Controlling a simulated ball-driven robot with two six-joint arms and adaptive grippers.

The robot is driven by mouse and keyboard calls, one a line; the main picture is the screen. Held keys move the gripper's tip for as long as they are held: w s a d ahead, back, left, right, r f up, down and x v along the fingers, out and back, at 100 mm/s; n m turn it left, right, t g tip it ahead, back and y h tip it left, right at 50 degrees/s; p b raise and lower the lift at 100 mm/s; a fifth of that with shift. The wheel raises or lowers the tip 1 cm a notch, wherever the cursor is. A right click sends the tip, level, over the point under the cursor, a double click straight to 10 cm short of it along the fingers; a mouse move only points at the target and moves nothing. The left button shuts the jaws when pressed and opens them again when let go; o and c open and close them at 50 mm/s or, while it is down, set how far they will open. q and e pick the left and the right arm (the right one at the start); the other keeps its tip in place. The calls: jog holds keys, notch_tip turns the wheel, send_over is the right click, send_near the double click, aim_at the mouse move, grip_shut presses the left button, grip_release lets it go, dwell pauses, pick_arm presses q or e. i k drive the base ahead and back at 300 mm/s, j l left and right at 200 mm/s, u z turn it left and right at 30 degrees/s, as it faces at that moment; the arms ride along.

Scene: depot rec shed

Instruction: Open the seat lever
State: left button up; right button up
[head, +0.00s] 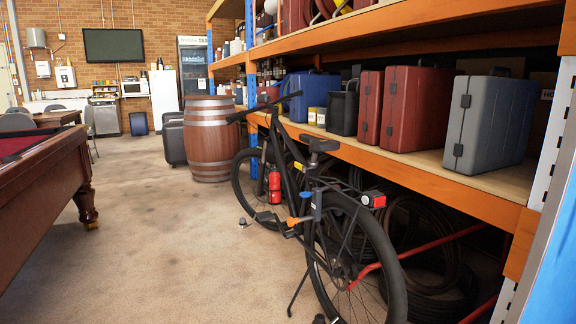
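A black bicycle (292,178) stands upright on its kickstand beside the shelving, with its rear wheel towards me. Its black saddle (320,144) sits on a short post above the frame. I cannot clearly make out a seat lever at the post; the area is dark and small. An orange part (298,220) and a blue part (316,206) show lower down near the rear wheel, and I cannot tell what they are. Neither of my grippers is in view.
Orange shelving (480,195) with cases runs close along the bicycle's right side. A wooden barrel (209,140) stands beyond it. A pool table (40,195) is at the left. The concrete floor (165,245) between is clear.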

aim_at(298, 164)
jog(key=i+j, duration=0.35)
jog(key=i+j+u, duration=0.55)
jog(key=i, duration=0.3)
jog(key=i+j+u, duration=0.1)
jog(key=i+u, duration=0.35)
jog(key=i, duration=1.4)
jog(key=i+z, duration=0.25)
jog(key=i, duration=0.2)
jog(key=i+j+z, duration=0.2)
jog(key=i, duration=0.3)
jog(key=i+z, duration=0.2)
jog(key=z, duration=0.2)
jog(key=i+z, duration=0.2)
jog(key=z, duration=0.25)
jog(key=i+j+z, duration=0.1)
jog(key=z, duration=0.3)
jog(key=i+j+z, duration=0.2)
jog(key=z, duration=0.25)
jog(key=i+j+z, duration=0.15)
jog(key=z, duration=0.2)
jog(key=i+j+z, duration=0.45)
jog(key=z, duration=0.2)
